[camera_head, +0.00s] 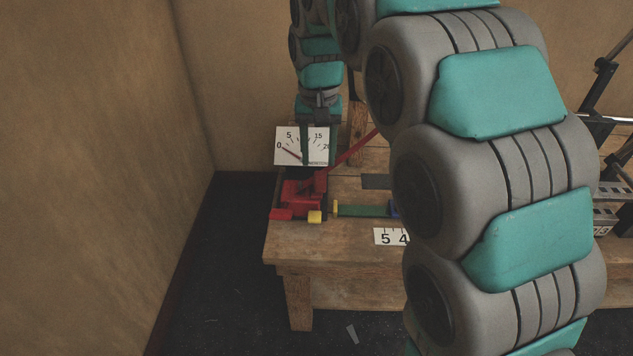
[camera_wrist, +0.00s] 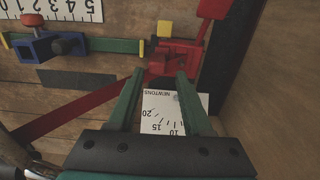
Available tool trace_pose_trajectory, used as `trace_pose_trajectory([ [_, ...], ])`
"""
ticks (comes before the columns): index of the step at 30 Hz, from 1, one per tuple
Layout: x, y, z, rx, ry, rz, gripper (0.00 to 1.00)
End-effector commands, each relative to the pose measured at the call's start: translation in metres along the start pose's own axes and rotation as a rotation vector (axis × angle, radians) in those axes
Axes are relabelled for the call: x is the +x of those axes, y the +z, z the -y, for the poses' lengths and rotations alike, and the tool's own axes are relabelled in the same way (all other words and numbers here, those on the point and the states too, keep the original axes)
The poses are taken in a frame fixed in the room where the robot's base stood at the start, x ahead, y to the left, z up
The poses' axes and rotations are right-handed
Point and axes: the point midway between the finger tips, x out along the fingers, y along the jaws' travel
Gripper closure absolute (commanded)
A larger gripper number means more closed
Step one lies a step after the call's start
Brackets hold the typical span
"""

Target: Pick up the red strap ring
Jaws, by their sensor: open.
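A red strap (camera_head: 352,148) runs slantwise across the wooden bench from a red block-like device (camera_head: 300,196) at its left end. In the wrist view the strap (camera_wrist: 75,112) runs from the lower left up towards the red device (camera_wrist: 180,58), passing behind my left finger. I cannot make out a distinct ring; the strap's end by the device is partly hidden. My gripper (camera_wrist: 160,74) is open, its two dark green fingers apart with nothing held between them. The fingertips point at the near side of the red device. In the head view my gripper (camera_head: 319,160) hangs above the bench's left end.
A white newton dial card (camera_head: 290,147) stands behind the fingers. A green bar (camera_head: 362,210) with a yellow end and blue clamp (camera_wrist: 52,46) lies beside the device. A ruler card (camera_head: 390,236) is at the front edge. A wall (camera_head: 90,150) is left of the bench.

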Motion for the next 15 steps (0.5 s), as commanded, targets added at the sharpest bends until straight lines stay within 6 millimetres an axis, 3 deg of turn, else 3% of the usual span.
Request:
trace_pose_trajectory([
  [15, 0.049, -0.006, -0.004, 0.000, 0.002, 0.006, 0.50],
])
